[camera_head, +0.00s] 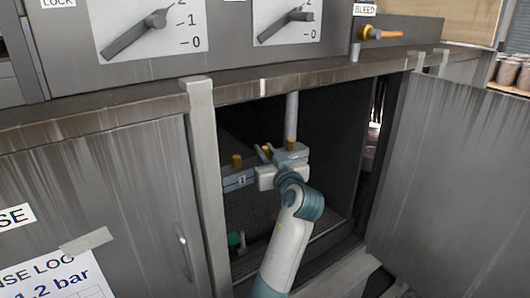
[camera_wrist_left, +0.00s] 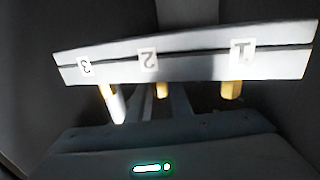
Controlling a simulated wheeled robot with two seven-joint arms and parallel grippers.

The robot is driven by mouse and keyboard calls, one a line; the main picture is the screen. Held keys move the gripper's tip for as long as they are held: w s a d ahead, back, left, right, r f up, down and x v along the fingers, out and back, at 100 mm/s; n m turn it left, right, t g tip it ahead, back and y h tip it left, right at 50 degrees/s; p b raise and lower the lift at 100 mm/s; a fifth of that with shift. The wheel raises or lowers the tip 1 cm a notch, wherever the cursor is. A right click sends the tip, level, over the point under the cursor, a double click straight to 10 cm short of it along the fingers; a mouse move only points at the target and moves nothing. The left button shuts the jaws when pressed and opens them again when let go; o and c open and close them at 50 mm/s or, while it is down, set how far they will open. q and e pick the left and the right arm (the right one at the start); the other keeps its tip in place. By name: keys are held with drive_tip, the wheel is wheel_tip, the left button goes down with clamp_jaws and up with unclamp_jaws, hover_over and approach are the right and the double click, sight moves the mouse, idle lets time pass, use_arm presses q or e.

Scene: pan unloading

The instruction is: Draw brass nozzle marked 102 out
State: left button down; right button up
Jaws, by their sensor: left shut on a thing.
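A grey rail (camera_wrist_left: 200,62) with tags reading 3, 2 and 1 crosses the left wrist view. I cannot read 102 on any nozzle. In the head view the rail (camera_head: 237,181) is inside the open cabinet, with brass tops showing on the left (camera_head: 237,161) and right (camera_head: 290,145). My left gripper (camera_head: 267,153) is at the middle nozzle and is shut on it. Its fingers partly hide that nozzle. My right gripper is out of view.
The cabinet opening is framed by a pale left post (camera_head: 207,180) and an open door (camera_head: 450,170) on the right. A vertical pipe (camera_head: 291,118) stands behind the rail. A small green object (camera_head: 235,240) is low inside. Dials and an orange-handled valve (camera_head: 380,33) are above.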

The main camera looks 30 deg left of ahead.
use_arm(q)
drive_tip(key=shift+r, duration=0.65)
idle(0.8)
drive_tip(key=shift+r+p, duration=0.15)
drive_tip(key=shift+p, duration=0.25)
drive_tip(key=shift+r+p, duration=1.05)
drive_tip(key=shift+r, duration=0.75)
